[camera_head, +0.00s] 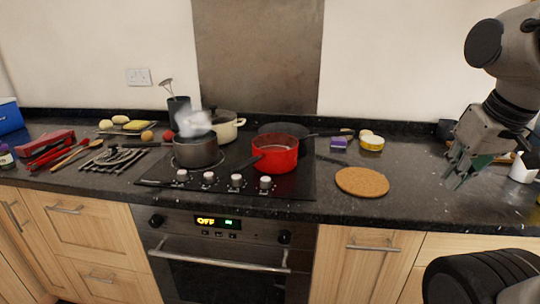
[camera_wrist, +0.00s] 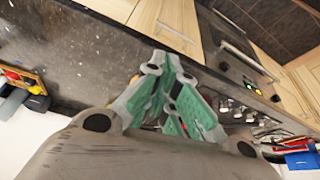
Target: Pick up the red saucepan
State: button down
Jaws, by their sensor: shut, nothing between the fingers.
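The red saucepan (camera_head: 275,158) stands upright on the hob's front right, its dark handle pointing to the lower left. My gripper (camera_head: 456,172) is at the right side of the head view, over the right end of the worktop, well apart from the saucepan. In the wrist view my gripper (camera_wrist: 172,95) shows its green finger pads; it is shut and empty. I cannot make out the saucepan in the wrist view.
A grey steaming pot (camera_head: 196,152), a cream pot (camera_head: 226,130) and a dark frying pan (camera_head: 290,128) crowd the hob. A cork mat (camera_head: 362,182) lies right of it, with a yellow tin (camera_head: 372,143) behind. Worktop between mat and gripper is clear.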

aim_at(274, 153)
jog(key=i+j+z, duration=0.1)
jog(key=j+z, duration=0.75)
jog(key=i+j, duration=0.05)
